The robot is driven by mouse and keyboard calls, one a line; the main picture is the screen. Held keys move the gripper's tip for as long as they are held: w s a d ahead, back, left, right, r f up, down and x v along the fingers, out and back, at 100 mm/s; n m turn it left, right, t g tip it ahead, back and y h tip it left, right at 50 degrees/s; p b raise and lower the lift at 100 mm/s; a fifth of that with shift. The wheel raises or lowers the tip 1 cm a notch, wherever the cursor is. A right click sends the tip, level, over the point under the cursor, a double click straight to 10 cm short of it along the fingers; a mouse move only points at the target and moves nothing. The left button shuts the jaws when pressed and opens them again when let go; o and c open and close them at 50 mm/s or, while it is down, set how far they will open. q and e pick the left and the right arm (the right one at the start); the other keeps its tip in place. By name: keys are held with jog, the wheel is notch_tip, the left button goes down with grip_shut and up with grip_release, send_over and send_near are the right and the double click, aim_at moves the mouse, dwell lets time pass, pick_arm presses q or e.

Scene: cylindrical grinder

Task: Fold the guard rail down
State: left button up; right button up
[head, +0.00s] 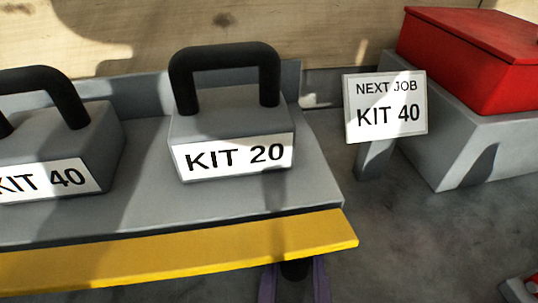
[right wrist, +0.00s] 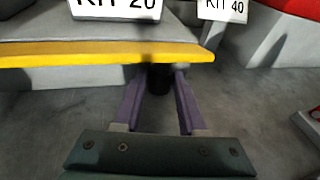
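The guard rail is a yellow bar (head: 180,252) along the front edge of a grey shelf. It also crosses the upper part of the right wrist view (right wrist: 100,54). A black knob-like part (head: 295,269) shows just under the rail near its right end; it is also in the right wrist view (right wrist: 159,80). My right gripper (head: 293,284) has two purple fingers, just below the rail. They stand apart on either side of the black part (right wrist: 158,90), with small gaps visible; I cannot tell how deep it sits between them. My left gripper is not in view.
Two grey kit blocks with black handles, KIT 40 (head: 60,140) and KIT 20 (head: 232,125), stand on the shelf (head: 310,185) behind the rail. A "NEXT JOB KIT 40" sign (head: 385,106) and a red box (head: 470,58) on a grey base are at right.

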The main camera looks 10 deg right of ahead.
jog(key=o, duration=0.4)
jog(key=shift+c, duration=0.2)
jog(key=v, duration=1)
